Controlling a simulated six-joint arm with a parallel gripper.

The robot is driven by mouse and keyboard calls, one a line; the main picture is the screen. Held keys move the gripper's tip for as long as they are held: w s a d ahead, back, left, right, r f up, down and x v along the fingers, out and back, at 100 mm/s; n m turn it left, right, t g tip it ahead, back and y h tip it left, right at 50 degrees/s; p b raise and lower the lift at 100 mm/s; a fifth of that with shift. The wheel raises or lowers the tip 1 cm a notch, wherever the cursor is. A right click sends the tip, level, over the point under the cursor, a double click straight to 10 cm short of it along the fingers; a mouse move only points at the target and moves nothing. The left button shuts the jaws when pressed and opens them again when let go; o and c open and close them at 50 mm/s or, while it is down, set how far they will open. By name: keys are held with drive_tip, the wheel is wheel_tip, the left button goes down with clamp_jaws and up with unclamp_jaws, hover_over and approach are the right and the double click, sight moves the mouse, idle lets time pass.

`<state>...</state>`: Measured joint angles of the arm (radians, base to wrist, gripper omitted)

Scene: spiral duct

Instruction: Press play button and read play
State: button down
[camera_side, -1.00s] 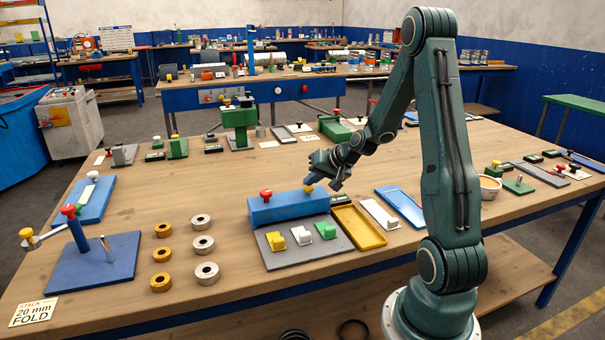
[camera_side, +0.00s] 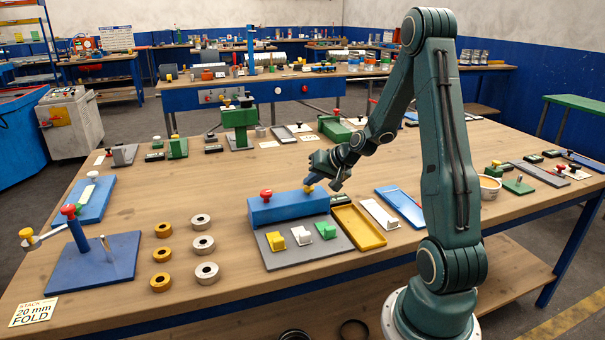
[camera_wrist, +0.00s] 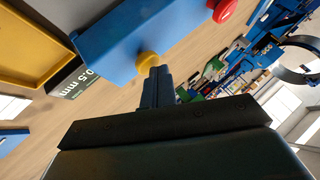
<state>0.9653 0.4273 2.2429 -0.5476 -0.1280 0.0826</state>
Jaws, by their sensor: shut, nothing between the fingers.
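A blue box (camera_side: 288,208) stands on the bench, with a red button (camera_side: 266,194) at its left end and a yellow button (camera_side: 308,189) at its right end. My gripper (camera_side: 312,181) is shut and empty, its tip just above or at the yellow button. In the wrist view the shut fingers (camera_wrist: 157,75) point at the yellow button (camera_wrist: 149,60) and seem to meet its edge; I cannot tell if they press it. The red button (camera_wrist: 224,11) shows farther along the blue box (camera_wrist: 125,35). No word "play" is readable on either button.
A grey plate (camera_side: 275,262) with yellow, white and green blocks lies in front of the box. Several rings (camera_side: 202,245) stand to the left. A dark "0.5 mm" block (camera_wrist: 74,82) is nearby.

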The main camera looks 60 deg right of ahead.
sight(312, 189)
drive_tip(key=shift+r, duration=1)
wheel_tip(312, 189, up, 5)
idle(0.7)
idle(0.5)
